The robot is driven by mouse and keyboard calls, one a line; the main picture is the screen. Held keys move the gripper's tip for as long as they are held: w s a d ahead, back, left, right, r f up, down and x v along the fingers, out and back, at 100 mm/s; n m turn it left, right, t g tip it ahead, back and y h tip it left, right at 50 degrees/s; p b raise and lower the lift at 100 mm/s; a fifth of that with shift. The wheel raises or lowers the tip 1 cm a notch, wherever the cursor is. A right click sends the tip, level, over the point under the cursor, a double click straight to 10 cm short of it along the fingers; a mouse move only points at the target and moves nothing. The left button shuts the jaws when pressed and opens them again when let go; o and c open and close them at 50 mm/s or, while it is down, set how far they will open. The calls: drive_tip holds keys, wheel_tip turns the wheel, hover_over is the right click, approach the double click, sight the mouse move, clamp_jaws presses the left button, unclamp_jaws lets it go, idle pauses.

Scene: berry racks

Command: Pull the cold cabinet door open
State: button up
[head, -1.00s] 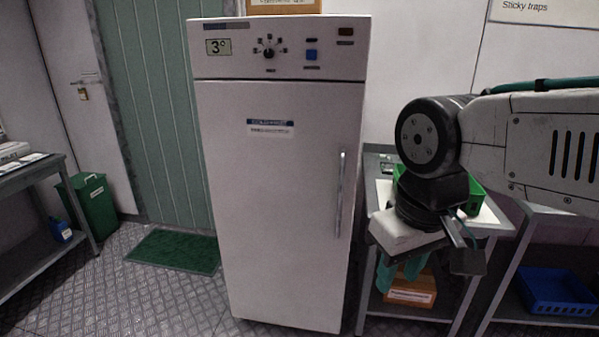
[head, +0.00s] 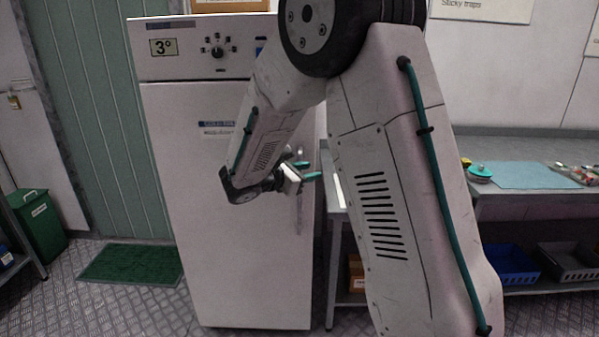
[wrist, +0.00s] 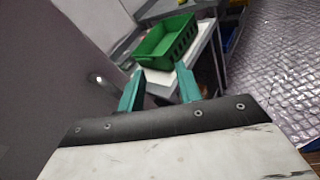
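The cold cabinet (head: 215,290) is tall and white, with a 3° display at its top. Its door (head: 190,200) looks shut, and part of it is hidden behind my arm. The vertical metal handle (head: 299,213) is on the door's right side, its upper part hidden by my gripper. My gripper (head: 306,170) is in front of the door's right edge at the handle's upper part. In the wrist view its two teal fingers (wrist: 160,76) are apart with nothing between them. The handle (wrist: 103,84) shows there left of the left finger, outside the gap.
In the wrist view a green crate (wrist: 152,52) stands on a table beyond the fingers. A bench (head: 530,207) with a blue mat and a blue bin (head: 512,263) below is at right. A green floor mat (head: 130,264) lies left of the cabinet.

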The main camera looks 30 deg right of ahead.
drive_tip(key=w+a+f+n+t+h, duration=0.1)
drive_tip(key=w+a+f+n+t, duration=0.1)
drive_tip(key=w+f+n+t, duration=0.55)
drive_tip(key=w+d+r+m+g, duration=0.1)
drive_tip(key=w+d+g, duration=0.2)
drive_tip(key=d, duration=0.4)
drive_tip(key=shift+w+d+r, duration=0.15)
drive_tip(key=shift+w+r, duration=0.1)
drive_tip(key=shift+w, duration=0.45)
drive_tip(key=shift+m, duration=0.25)
clamp_jaws()
